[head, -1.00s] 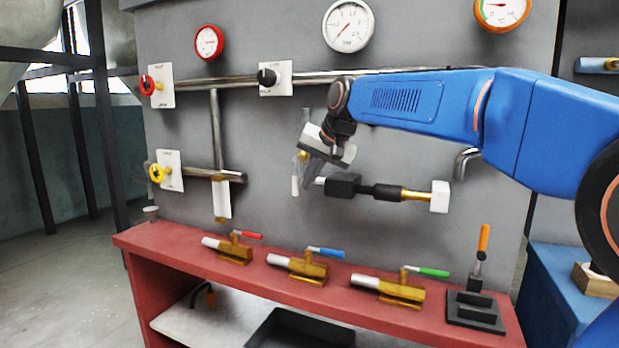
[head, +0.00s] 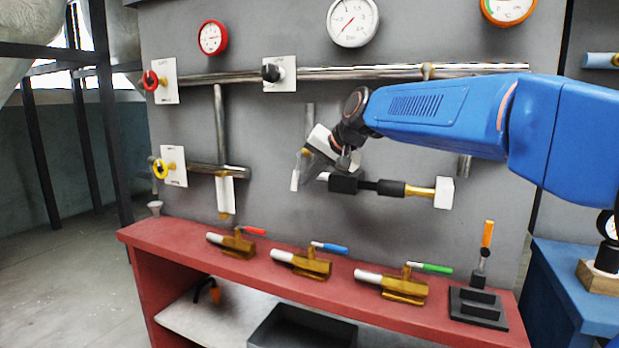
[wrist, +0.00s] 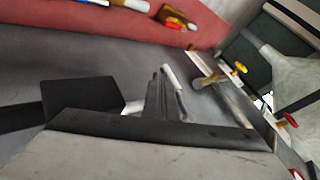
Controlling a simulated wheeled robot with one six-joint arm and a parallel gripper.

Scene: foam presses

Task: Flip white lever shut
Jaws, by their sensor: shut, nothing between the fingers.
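A slim white lever (head: 295,180) hangs down, slightly tilted, from a small brass valve (head: 304,153) on a thin vertical pipe in the middle of the grey panel. My gripper (head: 309,182) is shut and empty, pointing down and left just right of this lever. In the head view I cannot tell whether they touch. In the wrist view my shut fingers (wrist: 158,98) are close beside a white lever (wrist: 174,80), which they partly cover. The valve body is largely hidden by my gripper.
A black fitting with a white block (head: 444,193) sticks out to the right of my gripper. A wider white piece (head: 226,195) hangs from a pipe at left. Below, a red bench (head: 150,235) carries several brass valves with coloured handles. Gauges sit above.

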